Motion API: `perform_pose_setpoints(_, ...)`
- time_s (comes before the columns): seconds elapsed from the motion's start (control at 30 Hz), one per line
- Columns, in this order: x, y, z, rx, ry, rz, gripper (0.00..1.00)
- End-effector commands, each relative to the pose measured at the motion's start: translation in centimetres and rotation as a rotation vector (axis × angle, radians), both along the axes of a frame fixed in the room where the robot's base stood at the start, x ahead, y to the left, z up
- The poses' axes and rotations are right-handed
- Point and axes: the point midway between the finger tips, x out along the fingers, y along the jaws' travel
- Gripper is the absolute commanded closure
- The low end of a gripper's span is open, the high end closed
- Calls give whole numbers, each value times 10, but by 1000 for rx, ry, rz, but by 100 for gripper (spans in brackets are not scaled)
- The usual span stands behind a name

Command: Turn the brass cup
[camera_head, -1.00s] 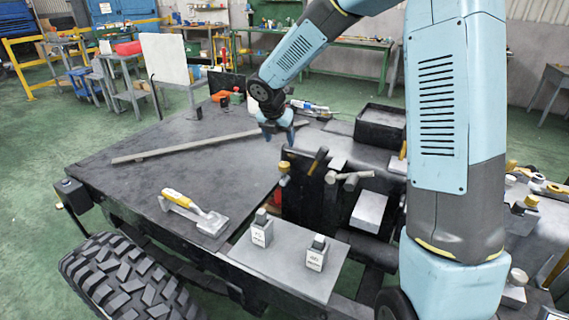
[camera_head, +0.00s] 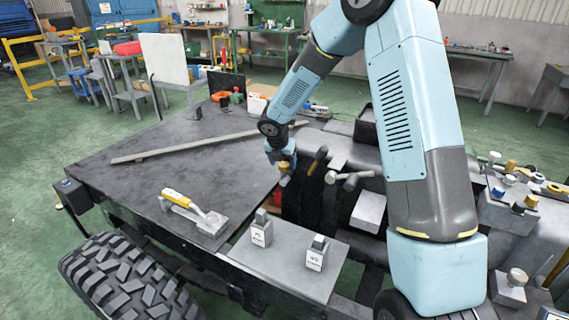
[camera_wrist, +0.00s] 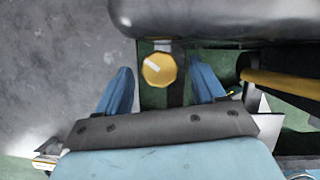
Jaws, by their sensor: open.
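The brass cup (camera_wrist: 159,69) shows in the wrist view as a round yellow top with a pale mark, between the two blue fingers of my gripper (camera_wrist: 164,76). There is a visible gap on both sides of it. In the head view the brass cup (camera_head: 284,180) is at the left end of the dark block beside the flat deck, and my gripper (camera_head: 281,158) is right above it, pointing down. The gripper is open and holds nothing. The fingers partly hide the cup in the head view, and their height relative to it is hard to judge.
A grey T-shaped handle (camera_head: 349,180) and a dark handle (camera_head: 318,160) stand just right of the cup. Two labelled blocks (camera_head: 262,233) stand on the front plate. Other yellow-topped fittings (camera_head: 531,200) are at the right.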

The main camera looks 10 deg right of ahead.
Motion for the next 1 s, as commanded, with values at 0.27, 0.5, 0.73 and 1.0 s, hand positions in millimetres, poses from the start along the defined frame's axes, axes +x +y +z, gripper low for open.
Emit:
perform_pose_setpoints(0.27, 3, -1, -9, -1, 1, 1, 31)
perform_pose_setpoints(0.5, 3, -1, -9, -1, 1, 1, 37)
perform_pose_setpoints(0.73, 3, -1, -9, 0, 0, 1, 59)
perform_pose_setpoints(1.0, 3, -1, -9, -1, 1, 1, 85)
